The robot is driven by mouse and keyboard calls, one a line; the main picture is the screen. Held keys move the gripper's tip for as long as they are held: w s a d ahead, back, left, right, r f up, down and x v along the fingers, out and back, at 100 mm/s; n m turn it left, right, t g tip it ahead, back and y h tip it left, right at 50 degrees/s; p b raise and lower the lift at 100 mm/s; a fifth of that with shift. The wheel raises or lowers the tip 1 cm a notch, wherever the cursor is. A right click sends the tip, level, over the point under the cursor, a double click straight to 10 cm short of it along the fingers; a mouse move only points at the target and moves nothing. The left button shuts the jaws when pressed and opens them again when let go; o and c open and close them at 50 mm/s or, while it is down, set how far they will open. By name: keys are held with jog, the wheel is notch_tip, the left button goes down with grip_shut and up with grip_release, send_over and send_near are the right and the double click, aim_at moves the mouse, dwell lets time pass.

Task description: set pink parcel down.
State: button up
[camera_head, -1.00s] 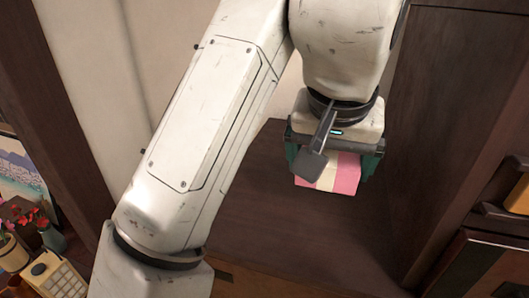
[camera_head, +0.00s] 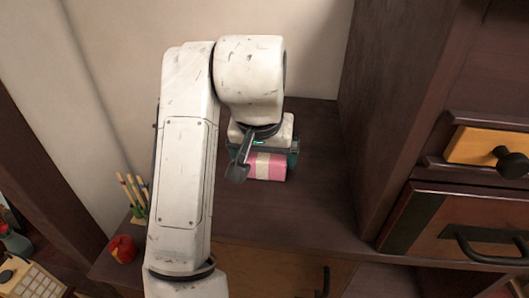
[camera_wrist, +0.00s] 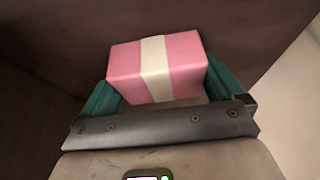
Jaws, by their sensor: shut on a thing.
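The pink parcel (camera_head: 268,167) is a small pink box with a cream band around its middle. It is held between the green fingers of my gripper (camera_head: 270,160), over the dark wooden shelf top (camera_head: 305,205). In the wrist view the parcel (camera_wrist: 185,62) fills the space between the two fingers (camera_wrist: 165,90), with dark wood beyond it. Whether the parcel's underside touches the wood cannot be told. My arm hides part of the surface to the left.
A tall dark wooden panel (camera_head: 390,120) stands to the right, with drawers and a black handle (camera_head: 490,248) beyond. The wood right of and in front of the parcel is clear.

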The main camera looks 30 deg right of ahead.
jog(key=shift+f, duration=0.2)
jog(key=o, duration=0.7)
jog(key=shift+o, duration=0.2)
jog(key=shift+r, duration=0.15)
jog(key=v, duration=1.2)
jog(key=shift+s, duration=0.1)
